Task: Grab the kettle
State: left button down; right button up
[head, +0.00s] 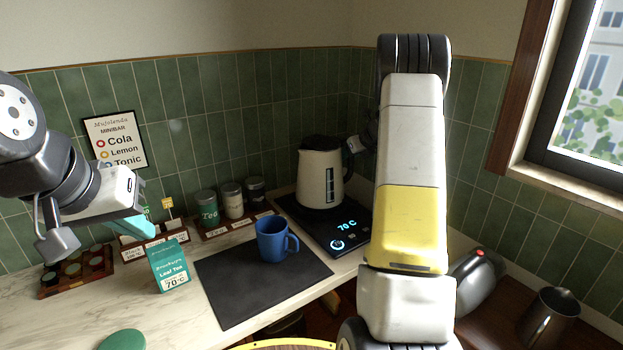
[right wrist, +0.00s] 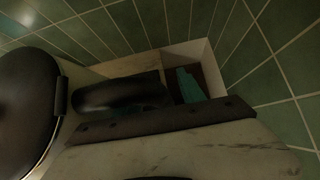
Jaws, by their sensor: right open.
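The kettle (head: 318,178) is cream with a black lid and a dark level window. It stands upright on a black base with a lit "70°C" display (head: 347,224). My right arm reaches up in front of the counter and bends down behind itself. The visible part of my right gripper (head: 354,146) is open at the kettle's upper right, by its handle; my arm hides much of it. In the right wrist view a dark rounded shape (right wrist: 25,105) fills the left; I cannot tell if it is the lid. My left gripper (head: 128,222) is above the left counter, away from the kettle; its opening is unclear.
A blue mug (head: 274,240) stands on a dark mat (head: 240,290) left of the kettle. Canisters (head: 232,200), a green tea box (head: 170,265) and racks stand further left. A metal jug (head: 548,318) and a dark rounded appliance (head: 478,280) are at the right.

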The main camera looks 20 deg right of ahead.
jog(key=shift+w, duration=0.1)
grip_shut()
dwell(1.2)
